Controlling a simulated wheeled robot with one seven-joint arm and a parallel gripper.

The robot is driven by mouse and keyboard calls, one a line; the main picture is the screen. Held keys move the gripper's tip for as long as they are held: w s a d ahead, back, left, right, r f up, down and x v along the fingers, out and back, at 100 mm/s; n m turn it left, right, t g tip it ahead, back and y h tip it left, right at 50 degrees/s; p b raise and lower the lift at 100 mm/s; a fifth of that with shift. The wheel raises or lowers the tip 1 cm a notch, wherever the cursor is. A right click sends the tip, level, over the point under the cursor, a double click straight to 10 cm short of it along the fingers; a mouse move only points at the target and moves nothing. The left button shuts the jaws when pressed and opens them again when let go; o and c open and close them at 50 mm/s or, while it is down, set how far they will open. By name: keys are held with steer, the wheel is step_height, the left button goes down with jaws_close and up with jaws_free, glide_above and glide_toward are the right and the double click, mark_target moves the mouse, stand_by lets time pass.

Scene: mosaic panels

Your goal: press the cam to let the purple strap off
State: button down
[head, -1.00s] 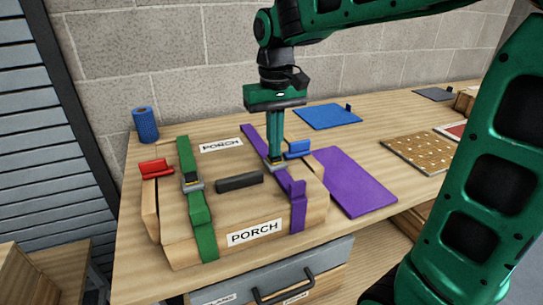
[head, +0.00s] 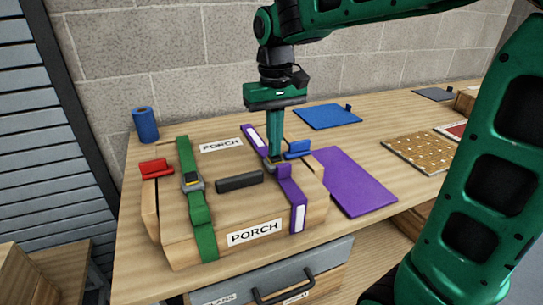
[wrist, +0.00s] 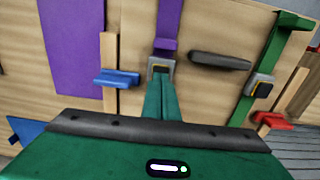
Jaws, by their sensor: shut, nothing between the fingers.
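A wooden case labelled PORCH (head: 172,228) lies on the bench with a purple strap (head: 298,214) and a green strap (head: 204,232) across it. The purple strap shows white stripes on its back and front stretches. Its cam buckle (wrist: 160,65), grey with a dark yellow-edged centre, is partly hidden by my fingers in the head view. My gripper (head: 275,154) is shut and empty, pointing down with its tips at that cam; whether they touch it is hard to tell. In the wrist view the tips (wrist: 161,82) are right beside the buckle.
A blue latch (head: 299,148) sits close right of my fingers, a red latch (head: 156,168) at the case's left. The green strap has its own buckle (head: 193,181). A dark handle (head: 239,181) lies between the straps. A purple mat (head: 354,183) and blue mat (head: 328,116) lie right.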

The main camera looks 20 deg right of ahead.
step_height(320, 180, up, 7)
stand_by(0.8)
stand_by(0.4)
steer(key=s+d+f+m, duration=0.3)
steer(key=s+d+f, duration=0.5)
steer(key=s, duration=0.3)
steer(key=s+d+f+m, duration=0.3)
steer(key=s+d+f, duration=0.5)
steer(key=s, duration=0.4)
steer(key=shift+s+d+f, duration=0.2)
steer(key=shift+d+f, duration=0.05)
steer(key=shift+d, duration=0.4)
steer(key=shift+w+f, duration=0.2)
steer(key=shift+w, duration=0.45)
